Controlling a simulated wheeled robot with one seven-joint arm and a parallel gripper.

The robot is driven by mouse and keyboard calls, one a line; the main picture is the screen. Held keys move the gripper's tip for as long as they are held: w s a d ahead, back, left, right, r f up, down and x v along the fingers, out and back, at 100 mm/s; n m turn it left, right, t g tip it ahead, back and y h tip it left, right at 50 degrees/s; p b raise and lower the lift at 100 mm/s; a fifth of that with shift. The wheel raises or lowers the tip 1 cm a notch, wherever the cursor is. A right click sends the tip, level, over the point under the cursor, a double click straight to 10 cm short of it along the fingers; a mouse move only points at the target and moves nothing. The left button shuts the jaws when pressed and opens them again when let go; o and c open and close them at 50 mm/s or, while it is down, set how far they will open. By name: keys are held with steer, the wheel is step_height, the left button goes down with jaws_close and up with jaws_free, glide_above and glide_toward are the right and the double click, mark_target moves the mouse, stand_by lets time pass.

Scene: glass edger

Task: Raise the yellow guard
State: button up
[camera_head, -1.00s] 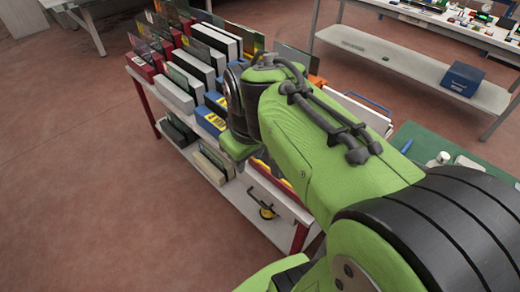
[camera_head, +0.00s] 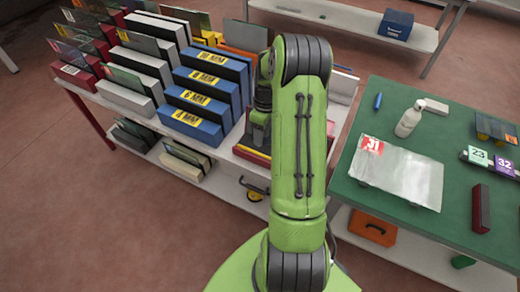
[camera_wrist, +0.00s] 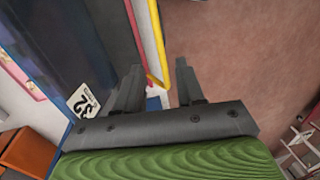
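A thin yellow bar (camera_wrist: 157,40), which looks like the yellow guard, shows in the wrist view beyond my gripper. It runs down from the top edge beside a white edge and bends back to the left near its lower end. My gripper (camera_wrist: 158,66) is open, its two grey fingers apart. The bar's lower end appears between the fingers in the picture, but I cannot tell how far beyond them it is. No grip on it shows. In the head view my green arm hides the gripper, and I cannot make out the guard there.
In the head view, a rack of blue boxes (camera_head: 205,95) stands left of my arm. A green-topped table (camera_head: 345,188) holding a glass sheet (camera_head: 398,172) stands right.

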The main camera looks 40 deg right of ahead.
mark_target(260, 154)
steer(key=f, duration=0.4)
steer(key=a+f, duration=0.1)
steer(key=f, duration=0.1)
steer(key=shift+s+f+b, duration=0.25)
steer(key=shift+f+b, duration=0.05)
steer(key=shift+b, duration=0.05)
jaws_close()
stand_by(0.9)
